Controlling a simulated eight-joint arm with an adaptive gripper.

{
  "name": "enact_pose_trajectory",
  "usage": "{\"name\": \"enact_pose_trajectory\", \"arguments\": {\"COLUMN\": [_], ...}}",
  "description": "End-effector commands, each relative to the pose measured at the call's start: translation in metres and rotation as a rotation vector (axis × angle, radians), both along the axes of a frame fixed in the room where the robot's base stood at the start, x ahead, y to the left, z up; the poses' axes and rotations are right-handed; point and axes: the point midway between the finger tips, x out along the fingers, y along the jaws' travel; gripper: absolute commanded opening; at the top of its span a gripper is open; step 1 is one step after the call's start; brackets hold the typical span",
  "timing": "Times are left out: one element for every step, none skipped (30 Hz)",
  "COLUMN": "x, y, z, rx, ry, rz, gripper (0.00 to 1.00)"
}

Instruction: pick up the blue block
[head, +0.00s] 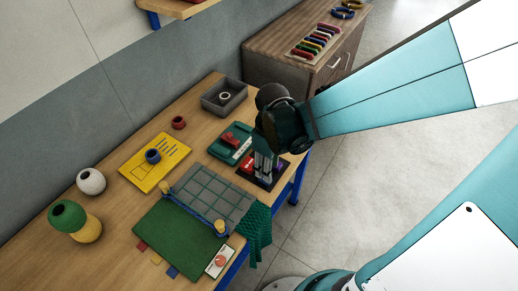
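My gripper (265,172) points down over a dark mat (268,183) near the table's right edge, with red and purple patches showing around its fingers. The fingers look close together, but I cannot tell whether they are open or shut, or whether anything is between them. No clear blue block shows near the gripper, and the fingers hide part of the mat. A small flat blue piece (172,271) lies at the front edge of the green mat (172,237), far from the gripper. I cannot tell if it is a block.
A teal case (229,151) and a grey tray (224,97) stand beside and behind the gripper. A wooden cabinet (290,62) stands behind.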

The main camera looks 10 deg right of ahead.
Motion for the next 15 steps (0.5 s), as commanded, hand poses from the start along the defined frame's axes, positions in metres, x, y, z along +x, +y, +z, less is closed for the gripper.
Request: {"name": "enact_pose_trajectory", "arguments": {"x": [0.0,0.0,0.0,0.0,0.0,0.0,0.0,0.0,0.0,0.0,0.0,0.001,0.001,0.001,0.001], "y": [0.0,0.0,0.0,0.0,0.0,0.0,0.0,0.0,0.0,0.0,0.0,0.0,0.0,0.0,0.0], "z": [0.0,0.0,0.0,0.0,-0.001,-0.001,-0.002,-0.003,-0.005,-0.007,-0.009,-0.011,-0.013,-0.016,-0.018], "rx": [0.0,0.0,0.0,0.0,0.0,0.0,0.0,0.0,0.0,0.0,0.0,0.0,0.0,0.0,0.001], "ry": [0.0,0.0,0.0,0.0,0.0,0.0,0.0,0.0,0.0,0.0,0.0,0.0,0.0,0.0,-0.001], "rz": [0.0,0.0,0.0,0.0,0.0,0.0,-0.001,-0.001,-0.001,-0.001,-0.001,-0.001,-0.001,-0.001,-0.001], "gripper": [0.35,0.35,0.35,0.35,0.35,0.35,0.35,0.35,0.35,0.35,0.35,0.35,0.35,0.35,0.35]}}
